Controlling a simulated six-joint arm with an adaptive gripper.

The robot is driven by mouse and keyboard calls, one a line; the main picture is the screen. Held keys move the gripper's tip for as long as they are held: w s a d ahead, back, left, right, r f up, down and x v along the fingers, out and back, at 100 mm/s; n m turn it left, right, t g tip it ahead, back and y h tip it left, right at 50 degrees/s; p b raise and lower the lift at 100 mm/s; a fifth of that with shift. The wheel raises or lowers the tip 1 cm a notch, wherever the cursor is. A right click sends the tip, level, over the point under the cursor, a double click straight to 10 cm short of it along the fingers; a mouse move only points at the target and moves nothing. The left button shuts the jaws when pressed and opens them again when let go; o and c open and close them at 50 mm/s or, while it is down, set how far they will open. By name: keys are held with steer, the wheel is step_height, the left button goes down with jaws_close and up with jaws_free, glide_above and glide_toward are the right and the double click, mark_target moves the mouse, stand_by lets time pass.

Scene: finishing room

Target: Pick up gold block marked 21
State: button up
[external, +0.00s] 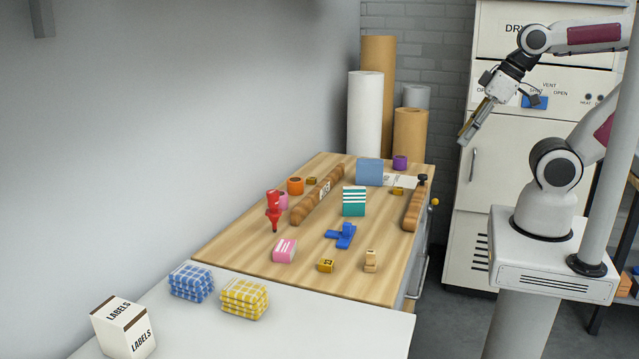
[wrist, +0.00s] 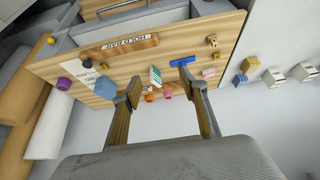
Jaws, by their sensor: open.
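Three small gold blocks lie on the wooden bench. One is near the front, a gold block with dark digits (external: 326,265); another gold block (external: 397,191) is at the back right by a white sheet; a third gold block (external: 311,181) is at the back left by the orange roll. Their digits are too small to read surely, so I cannot tell which is 21. The wrist view shows gold blocks at the front (wrist: 217,56) and by the sheet (wrist: 104,66). My gripper (external: 468,134) is open and empty, high above and right of the bench; its fingers (wrist: 157,87) are apart.
A wooden bench (external: 230,245) holds a long brown bar (external: 312,200), a red clamp-like tool (external: 273,212), a blue cross-shaped piece (external: 342,236), a green striped box (external: 354,201), a blue box (external: 369,171) and a pink block (external: 285,250). Tall paper rolls (external: 365,115) stand behind.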

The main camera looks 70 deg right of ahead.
steer(key=n+g+h, duration=0.3)
steer(key=n+g, duration=0.4)
steer(key=n, duration=0.2)
glide_above(398, 191)
steer(key=s+a, duration=0.6)
steer(key=a, duration=0.1)
step_height(398, 191, down, 19)
steer(key=shift+s, duration=0.15)
steer(key=w+d+f+n, duration=0.1)
steer(key=n, duration=0.1)
steer(key=w+d+f+n, duration=0.1)
steer(key=w+d+n, duration=0.1)
steer(key=shift+f+t+h, duration=0.3)
steer(key=shift+h, duration=0.1)
steer(key=shift+w+d+r+n+t+h, duration=0.15)
steer(key=shift+w+d+n+t, duration=0.1)
steer(key=shift+w+n, duration=0.55)
steer(key=shift+w+d+r+n+t+h, duration=0.1)
steer(key=shift+w+d+r+n+t, duration=0.25)
steer(key=shift+n, duration=0.8)
steer(key=shift+w+d+n+h, duration=0.15)
steer(key=shift+w+d+n, duration=0.05)
steer(key=shift+w+n, duration=0.65)
steer(key=shift+s, duration=0.1)
steer(key=shift+x, duration=1.35)
